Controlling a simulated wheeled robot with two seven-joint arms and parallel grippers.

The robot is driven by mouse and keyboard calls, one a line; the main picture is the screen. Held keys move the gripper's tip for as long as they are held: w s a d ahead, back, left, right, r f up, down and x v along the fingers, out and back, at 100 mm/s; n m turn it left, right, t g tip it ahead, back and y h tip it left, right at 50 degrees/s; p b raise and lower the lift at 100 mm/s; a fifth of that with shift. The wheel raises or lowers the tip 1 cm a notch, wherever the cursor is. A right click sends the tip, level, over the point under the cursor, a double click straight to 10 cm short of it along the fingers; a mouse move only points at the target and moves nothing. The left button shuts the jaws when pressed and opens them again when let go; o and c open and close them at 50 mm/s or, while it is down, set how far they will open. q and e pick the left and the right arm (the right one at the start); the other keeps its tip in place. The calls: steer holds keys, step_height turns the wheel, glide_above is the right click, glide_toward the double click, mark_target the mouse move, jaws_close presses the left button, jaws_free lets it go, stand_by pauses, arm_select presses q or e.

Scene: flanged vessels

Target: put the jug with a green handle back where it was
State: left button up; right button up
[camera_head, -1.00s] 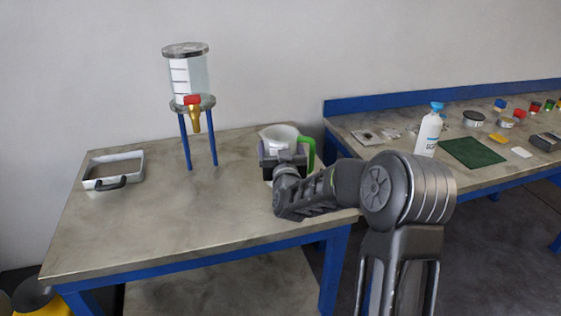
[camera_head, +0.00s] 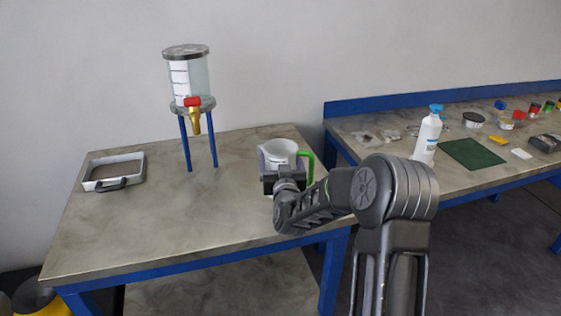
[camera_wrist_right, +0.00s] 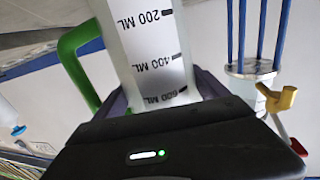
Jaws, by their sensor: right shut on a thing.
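The jug (camera_head: 281,148) is white and open-topped, with a green handle (camera_head: 308,166) on its right side. It is at the right end of the near table, close to upright. My right gripper (camera_head: 271,162) is shut on its body from the front, with the handle free. The right wrist view shows the jug (camera_wrist_right: 150,45) with printed ML marks between the fingers and the green handle (camera_wrist_right: 75,62) beside it. The jug's base is hidden behind my gripper, so I cannot tell whether it touches the table. My left gripper is not in view.
A clear tank (camera_head: 187,75) with a red-handled brass tap (camera_head: 194,112) stands on a blue-legged stand at the table's back. A white tray (camera_head: 114,158) lies at the left. The table's middle is clear. A second table at right holds a bottle (camera_head: 428,136) and a green mat (camera_head: 472,153).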

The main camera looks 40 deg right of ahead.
steer(key=o, duration=1.9)
steer(key=shift+r+p, duration=0.2)
steer(key=shift+p, duration=0.15)
steer(key=b+v, duration=0.3)
steer(key=v, duration=0.9)
steer(key=shift+f, duration=0.15)
